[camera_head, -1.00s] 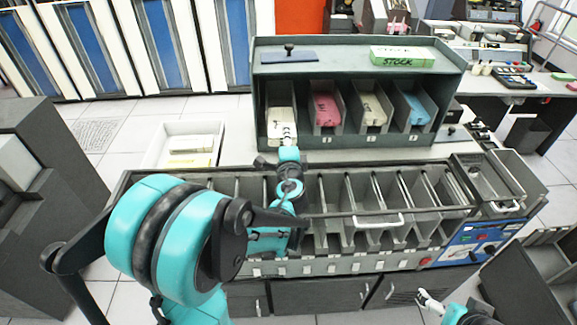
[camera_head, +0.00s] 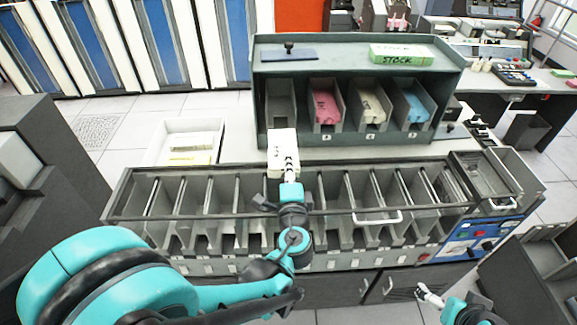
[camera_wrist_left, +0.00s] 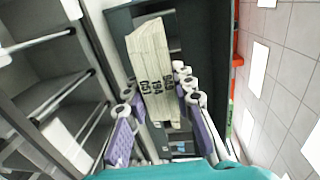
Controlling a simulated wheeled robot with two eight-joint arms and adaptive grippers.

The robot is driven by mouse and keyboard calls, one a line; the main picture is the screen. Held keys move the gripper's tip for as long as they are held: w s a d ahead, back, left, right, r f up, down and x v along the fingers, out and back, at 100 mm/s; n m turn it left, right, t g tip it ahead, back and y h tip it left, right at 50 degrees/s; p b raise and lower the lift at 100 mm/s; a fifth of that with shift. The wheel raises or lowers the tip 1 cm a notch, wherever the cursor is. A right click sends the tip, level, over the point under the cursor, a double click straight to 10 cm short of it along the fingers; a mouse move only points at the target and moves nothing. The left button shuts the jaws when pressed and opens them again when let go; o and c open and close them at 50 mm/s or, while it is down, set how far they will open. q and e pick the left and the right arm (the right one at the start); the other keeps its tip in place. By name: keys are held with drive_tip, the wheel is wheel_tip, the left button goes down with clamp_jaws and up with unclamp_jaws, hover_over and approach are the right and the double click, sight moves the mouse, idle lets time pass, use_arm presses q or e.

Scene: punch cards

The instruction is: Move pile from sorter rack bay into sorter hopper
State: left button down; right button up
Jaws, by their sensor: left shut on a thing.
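My left gripper (camera_head: 289,172) is shut on a cream card pile (camera_head: 282,145) and holds it above the back edge of the sorter (camera_head: 225,228). In the left wrist view the pile (camera_wrist_left: 150,58) stands between the two fingers of the left gripper (camera_wrist_left: 158,105), with dark printed numbers on its face. The rack (camera_head: 258,110) stands behind the sorter, and its leftmost bay (camera_head: 281,102) is empty. The hopper (camera_head: 492,182) is at the sorter's right end and looks empty. My right gripper (camera_head: 430,296) is low at the right, its fingers too small to read.
Other bays hold a pink pile (camera_head: 326,107), a cream pile (camera_head: 371,107) and a blue pile (camera_head: 412,108). A green STOCK box (camera_head: 401,55) and a dark flat plate (camera_head: 289,54) lie on the rack top. A white tray (camera_head: 213,128) is at left.

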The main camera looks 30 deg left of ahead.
idle(0.3)
use_arm(q)
drive_tip(key=shift+f+t+b, duration=0.1)
drive_tip(key=shift+t+b, duration=0.3)
drive_tip(key=shift+b, duration=0.7)
drive_tip(key=shift+y, duration=0.3)
drive_tip(key=shift+d, duration=0.1)
